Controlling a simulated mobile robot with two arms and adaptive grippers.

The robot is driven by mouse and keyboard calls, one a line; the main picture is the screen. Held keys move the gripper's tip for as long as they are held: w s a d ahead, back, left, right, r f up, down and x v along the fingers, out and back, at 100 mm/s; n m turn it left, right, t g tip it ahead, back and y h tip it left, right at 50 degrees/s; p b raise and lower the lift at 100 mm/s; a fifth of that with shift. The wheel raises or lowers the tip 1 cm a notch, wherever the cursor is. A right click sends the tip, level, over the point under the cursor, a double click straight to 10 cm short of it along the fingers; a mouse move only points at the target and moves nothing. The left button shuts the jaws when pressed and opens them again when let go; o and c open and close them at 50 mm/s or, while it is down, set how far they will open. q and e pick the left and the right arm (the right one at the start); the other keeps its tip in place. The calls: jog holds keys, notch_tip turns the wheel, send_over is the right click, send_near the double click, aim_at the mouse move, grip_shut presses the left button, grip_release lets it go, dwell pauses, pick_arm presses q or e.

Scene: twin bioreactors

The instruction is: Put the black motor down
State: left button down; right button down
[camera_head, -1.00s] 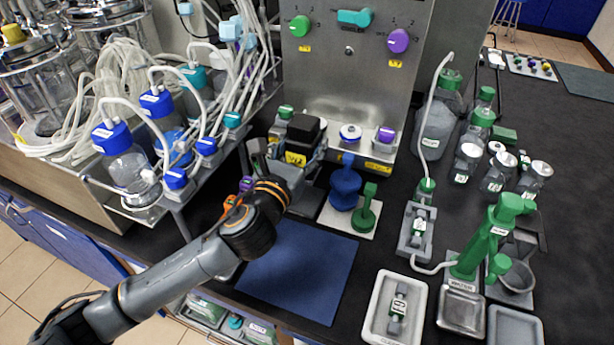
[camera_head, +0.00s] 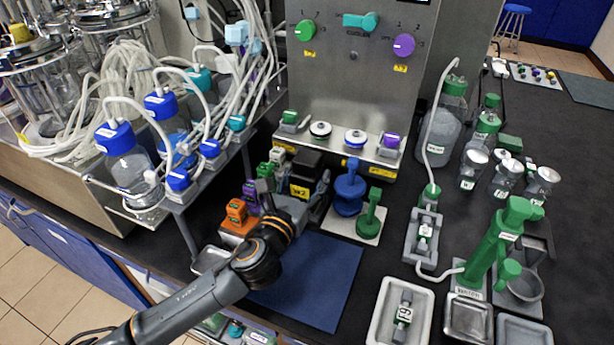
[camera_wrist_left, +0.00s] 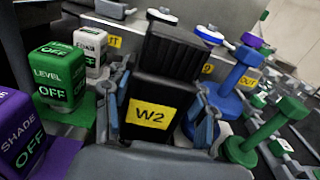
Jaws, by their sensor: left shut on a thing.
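The black motor (camera_head: 305,168) with a yellow W2 label stands upright between the fingers of my left gripper (camera_head: 294,190) in the head view. In the left wrist view the motor (camera_wrist_left: 158,88) fills the middle, and the fingers of the left gripper (camera_wrist_left: 160,112) close on its two sides. It is low in front of the steel cabinet's ledge. I cannot tell whether its base touches the bench. My right gripper does not show.
A blue tool (camera_head: 349,190) and a green tool (camera_head: 369,215) stand on a white pad close to the right. An orange block (camera_head: 237,213) and a purple block (camera_head: 251,193) stand to the left. A blue mat (camera_head: 318,282) lies clear in front.

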pick_arm(q)
jog(key=c, duration=0.7)
grip_release()
jog(key=shift+s, duration=0.2)
jog(key=v, duration=1.1)
jog(key=shift+s+a+b, duration=0.2)
jog(key=shift+s+b, duration=0.1)
jog(key=shift+s, duration=0.05)
